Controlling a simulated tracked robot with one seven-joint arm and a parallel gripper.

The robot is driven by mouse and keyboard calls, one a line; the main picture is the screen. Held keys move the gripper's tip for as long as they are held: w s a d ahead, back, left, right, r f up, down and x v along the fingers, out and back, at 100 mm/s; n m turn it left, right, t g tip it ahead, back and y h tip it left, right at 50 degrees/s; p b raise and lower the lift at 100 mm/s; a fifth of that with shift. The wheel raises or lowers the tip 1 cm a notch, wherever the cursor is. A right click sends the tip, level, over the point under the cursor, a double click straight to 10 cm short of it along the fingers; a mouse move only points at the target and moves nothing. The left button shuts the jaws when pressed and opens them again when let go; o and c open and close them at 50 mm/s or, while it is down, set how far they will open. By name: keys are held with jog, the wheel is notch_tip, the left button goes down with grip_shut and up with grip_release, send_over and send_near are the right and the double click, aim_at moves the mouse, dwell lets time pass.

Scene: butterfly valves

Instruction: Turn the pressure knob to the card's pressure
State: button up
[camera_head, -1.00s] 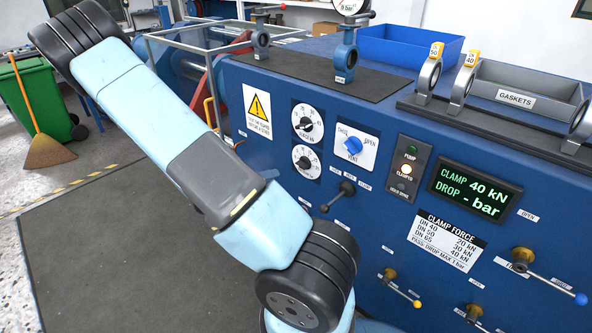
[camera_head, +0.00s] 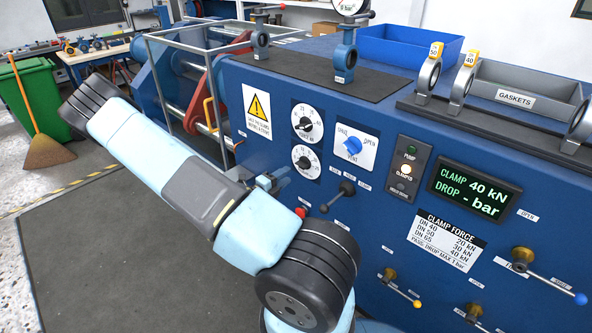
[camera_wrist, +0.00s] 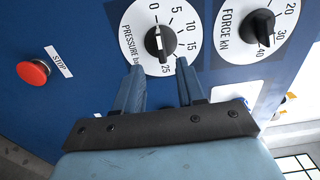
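The pressure knob (camera_wrist: 160,43) is a black bar knob on a white dial marked in bar, in the wrist view. Its white mark points up, near the 0 end of the scale. The same dial is the lower one in the head view (camera_head: 306,161). My gripper (camera_wrist: 159,66) is open, its two blue fingers apart just below the knob, with nothing between them. In the head view my gripper (camera_head: 278,177) is at the panel, left of the lower dial.
The force knob (camera_wrist: 261,28) sits right of the pressure dial in the wrist view. A red STOP button (camera_wrist: 33,72) is at left. The vent knob (camera_head: 353,146) and a black lever (camera_head: 346,188) are near.

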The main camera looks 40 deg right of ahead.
aim_at(299, 167)
jog(key=d, duration=0.7)
jog(key=shift+w+d, duration=0.3)
jog(key=shift+d, duration=0.05)
jog(key=shift+c, duration=0.2)
grip_shut()
